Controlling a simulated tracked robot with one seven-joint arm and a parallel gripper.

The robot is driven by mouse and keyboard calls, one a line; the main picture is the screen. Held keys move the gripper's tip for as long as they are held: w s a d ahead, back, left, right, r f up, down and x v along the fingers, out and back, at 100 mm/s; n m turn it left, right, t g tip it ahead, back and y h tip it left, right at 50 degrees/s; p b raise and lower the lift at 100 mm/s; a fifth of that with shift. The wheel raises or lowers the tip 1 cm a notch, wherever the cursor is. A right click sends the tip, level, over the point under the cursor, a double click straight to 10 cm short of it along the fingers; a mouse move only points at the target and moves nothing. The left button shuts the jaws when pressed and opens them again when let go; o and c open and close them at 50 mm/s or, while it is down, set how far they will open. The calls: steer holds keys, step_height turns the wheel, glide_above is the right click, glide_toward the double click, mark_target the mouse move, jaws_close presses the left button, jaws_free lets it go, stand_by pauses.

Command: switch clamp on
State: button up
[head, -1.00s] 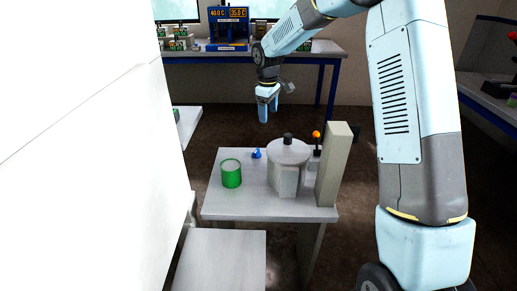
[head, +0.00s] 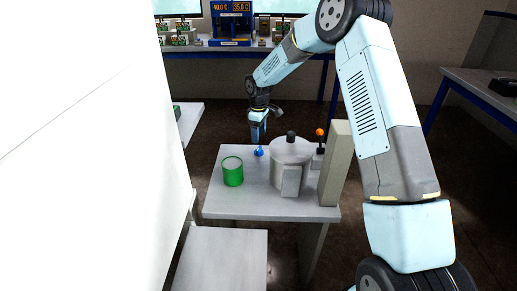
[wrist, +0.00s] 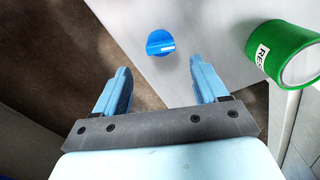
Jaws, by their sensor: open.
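A small blue knob (head: 259,151) with a white mark sits at the far edge of the small table (head: 245,209). It also shows in the wrist view (wrist: 161,42), ahead of and between my fingertips, apart from them. My gripper (head: 258,134) is open and empty, pointing down just above and behind the knob. Both blue fingers show in the wrist view (wrist: 160,75) with a clear gap. An orange-topped lever (head: 320,133) stands at the table's far right, behind a grey lidded pot (head: 291,152). Which of these works the clamp cannot be told.
A green can (head: 232,173) stands left of the pot and shows at the wrist view's right (wrist: 284,52). A tall beige block (head: 335,165) stands right of the pot. A large white surface (head: 80,150) fills the left. A workbench (head: 290,52) stands at the back.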

mark_target(259, 148)
step_height(259, 148, down, 8)
steer(key=shift+f, duration=0.1)
stand_by(0.4)
steer(key=c, duration=1.1)
